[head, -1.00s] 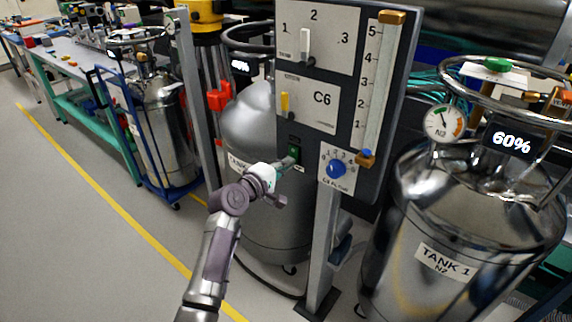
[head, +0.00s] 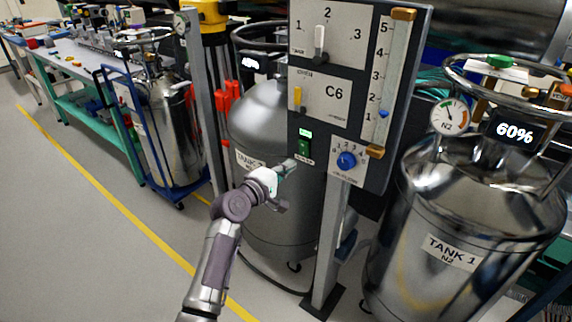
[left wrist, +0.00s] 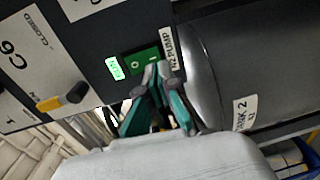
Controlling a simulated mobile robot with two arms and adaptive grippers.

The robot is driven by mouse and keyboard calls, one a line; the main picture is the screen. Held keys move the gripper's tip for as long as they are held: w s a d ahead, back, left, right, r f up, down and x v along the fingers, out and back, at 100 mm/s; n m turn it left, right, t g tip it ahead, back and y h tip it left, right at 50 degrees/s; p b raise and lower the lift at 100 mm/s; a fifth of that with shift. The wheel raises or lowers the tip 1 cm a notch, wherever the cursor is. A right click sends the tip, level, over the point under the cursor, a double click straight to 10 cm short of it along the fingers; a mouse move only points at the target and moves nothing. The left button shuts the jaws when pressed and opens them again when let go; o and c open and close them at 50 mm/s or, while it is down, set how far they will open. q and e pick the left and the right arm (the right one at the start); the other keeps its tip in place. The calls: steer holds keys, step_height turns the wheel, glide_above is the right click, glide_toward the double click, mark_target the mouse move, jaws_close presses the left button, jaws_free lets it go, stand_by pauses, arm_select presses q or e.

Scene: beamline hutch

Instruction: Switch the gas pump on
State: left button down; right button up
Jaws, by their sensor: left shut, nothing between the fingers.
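The gas pump switch (head: 304,147) is a green rocker on the dark panel. It also shows in the left wrist view (left wrist: 146,61), marked O and I, beside an "N2 PUMP" label (left wrist: 173,48). A lit green RUN lamp (head: 305,133) sits above it and also shows in the left wrist view (left wrist: 115,68). My left gripper (head: 290,164) is shut and empty, its tips just below and left of the switch. In the left wrist view the fingertips (left wrist: 160,74) lie close to the I end; I cannot tell whether they touch. My right gripper is out of view.
The panel (head: 381,165) also carries a blue knob (head: 346,160), a yellow lever (head: 298,98), a tank selector (head: 319,42) and a flow tube with a blue float (head: 383,114). Tank 1 (head: 420,211) stands right, another tank (head: 262,215) behind my gripper. Floor is clear at left.

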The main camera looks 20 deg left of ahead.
arm_select(q)
steer(key=f+v, duration=0.2)
steer(key=v, duration=0.7)
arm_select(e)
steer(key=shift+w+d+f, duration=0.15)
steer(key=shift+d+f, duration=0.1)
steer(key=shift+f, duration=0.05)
arm_select(q)
steer(key=shift+s+f, duration=0.1)
